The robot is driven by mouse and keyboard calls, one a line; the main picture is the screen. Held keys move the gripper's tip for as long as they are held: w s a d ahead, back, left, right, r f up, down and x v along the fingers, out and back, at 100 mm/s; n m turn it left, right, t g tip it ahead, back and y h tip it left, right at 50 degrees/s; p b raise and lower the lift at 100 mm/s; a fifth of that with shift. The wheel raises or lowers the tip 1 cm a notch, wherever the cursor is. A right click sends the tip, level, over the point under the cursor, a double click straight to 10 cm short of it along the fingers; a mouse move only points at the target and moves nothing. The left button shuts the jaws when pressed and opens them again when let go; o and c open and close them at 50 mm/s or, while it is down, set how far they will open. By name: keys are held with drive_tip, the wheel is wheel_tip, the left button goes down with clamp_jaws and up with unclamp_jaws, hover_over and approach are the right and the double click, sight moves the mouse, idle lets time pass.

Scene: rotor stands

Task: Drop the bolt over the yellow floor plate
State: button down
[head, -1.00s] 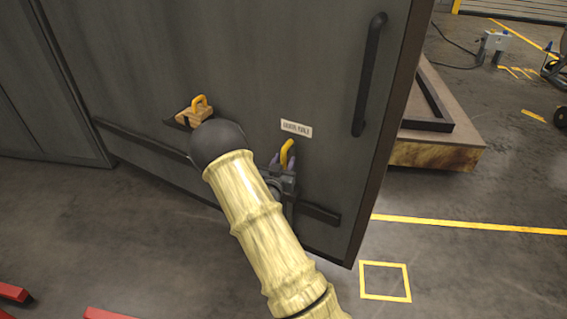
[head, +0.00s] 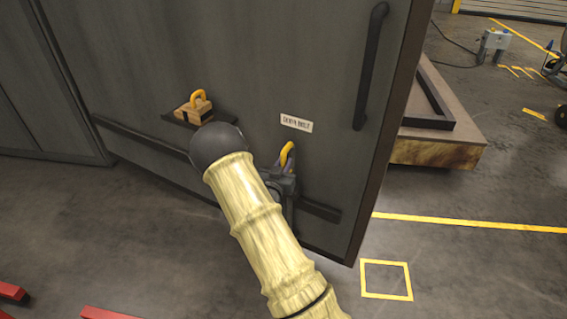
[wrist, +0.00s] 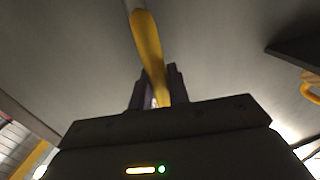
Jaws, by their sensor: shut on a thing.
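The bolt's yellow handle (head: 287,153) stands on the lower part of a grey door, below a small label (head: 296,122). It also shows in the wrist view (wrist: 148,50), rising from between dark fingers. My gripper (head: 284,172) is shut on the handle; my pale arm hides part of it. The bolt's lower end is not clearly visible. A yellow square outline (head: 363,280) lies on the floor right of the door's lower corner. It looks like the yellow floor plate, and the door's corner is apart from it in the picture.
A wooden block with a yellow loop (head: 193,110) sits on a small door ledge. A dark vertical pull handle (head: 370,65) is near the door's edge. A wooden platform (head: 440,150) stands behind it on the right. Red bars (head: 105,313) lie at lower left.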

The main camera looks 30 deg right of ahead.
wheel_tip(320, 180, down, 3)
drive_tip(key=shift+r+b, duration=0.1)
drive_tip(key=shift+b, duration=0.5)
drive_tip(key=c, duration=1.4)
unclamp_jaws()
drive_tip(key=p+v, duration=0.2)
drive_tip(key=v, duration=1.5)
drive_tip(key=shift+s+a, duration=0.15)
drive_tip(key=shift+a, duration=0.1)
